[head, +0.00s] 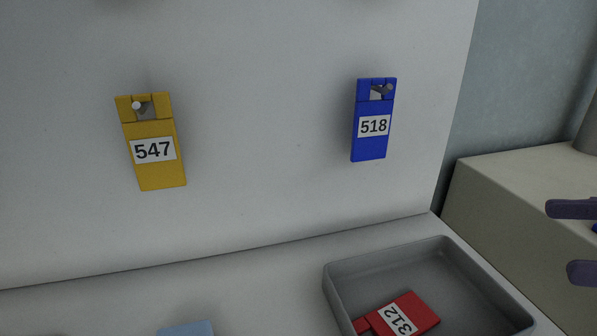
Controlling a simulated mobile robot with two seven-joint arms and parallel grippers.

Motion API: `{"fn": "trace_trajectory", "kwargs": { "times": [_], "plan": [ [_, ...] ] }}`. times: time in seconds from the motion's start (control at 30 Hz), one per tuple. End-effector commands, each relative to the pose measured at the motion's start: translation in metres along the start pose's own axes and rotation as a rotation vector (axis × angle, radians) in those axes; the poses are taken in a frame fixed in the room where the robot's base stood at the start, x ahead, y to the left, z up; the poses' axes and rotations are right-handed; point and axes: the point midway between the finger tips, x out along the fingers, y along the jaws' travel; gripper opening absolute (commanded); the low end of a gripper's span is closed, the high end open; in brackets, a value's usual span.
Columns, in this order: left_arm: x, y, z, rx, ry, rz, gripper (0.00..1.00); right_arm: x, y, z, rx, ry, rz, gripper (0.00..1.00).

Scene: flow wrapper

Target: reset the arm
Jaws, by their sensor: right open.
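My right gripper (571,240) shows at the right edge, its two dark fingers apart, one above the other. It is right of the grey tray (345,268) and in front of the beige block; most of it is cut off by the frame. A small bit of blue shows at the frame edge between the fingers; I cannot tell what it is. A yellow tag 547 (160,177) and a blue tag 518 (369,149) hang on pegs on the white panel (270,120). A red tag 312 (420,312) lies in the tray. My left gripper is not in view.
A beige block (520,190) stands right of the panel, with a grey round thing (588,130) on it. A light blue piece (187,329) is cut off at the bottom edge. The ledge left of the tray is mostly clear.

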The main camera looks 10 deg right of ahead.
Motion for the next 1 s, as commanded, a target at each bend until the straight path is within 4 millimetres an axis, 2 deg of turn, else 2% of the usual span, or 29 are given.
{"fn": "trace_trajectory", "kwargs": {
  "times": [0.13, 0.23, 0.33, 0.4, 0.47, 0.57, 0.67, 0.77, 0.87, 0.93, 0.97, 1.0],
  "plan": [
    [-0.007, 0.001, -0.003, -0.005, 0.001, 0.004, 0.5, 0.009, -0.01, 0.026, 0.086, -0.099, -0.078, 0.96],
    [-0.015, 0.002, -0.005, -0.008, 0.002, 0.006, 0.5, 0.017, -0.026, 0.063, 0.254, -0.266, -0.194, 0.96],
    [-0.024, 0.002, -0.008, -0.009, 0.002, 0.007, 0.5, 0.016, -0.047, 0.098, 0.52, -0.482, -0.322, 0.96],
    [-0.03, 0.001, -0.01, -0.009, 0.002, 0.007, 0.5, 0.009, -0.062, 0.113, 0.736, -0.632, -0.402, 0.96],
    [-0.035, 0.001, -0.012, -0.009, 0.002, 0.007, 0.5, 0.002, -0.073, 0.117, 0.937, -0.754, -0.466, 0.96],
    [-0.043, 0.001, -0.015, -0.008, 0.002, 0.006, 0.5, -0.007, -0.084, 0.108, 1.297, -0.934, -0.568, 0.96],
    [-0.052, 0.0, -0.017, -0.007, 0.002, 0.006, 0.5, -0.011, -0.08, 0.082, 1.681, -1.077, -0.675, 0.96],
    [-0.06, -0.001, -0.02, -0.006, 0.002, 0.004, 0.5, -0.005, -0.056, 0.046, 2.071, -1.164, -0.806, 0.96],
    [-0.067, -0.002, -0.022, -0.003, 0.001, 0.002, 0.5, 0.006, -0.016, 0.014, 2.423, -1.189, -0.967, 0.96],
    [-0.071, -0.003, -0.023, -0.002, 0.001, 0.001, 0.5, 0.013, 0.019, -0.003, 2.63, -1.167, -1.096, 0.96],
    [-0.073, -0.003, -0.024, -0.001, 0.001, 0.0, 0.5, 0.016, 0.035, -0.008, -2.674, 1.136, 1.141, 0.96],
    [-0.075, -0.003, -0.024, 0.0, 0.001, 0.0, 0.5, 0.02, 0.057, -0.014, -2.594, 1.037, 1.146, 0.96]
  ]
}}
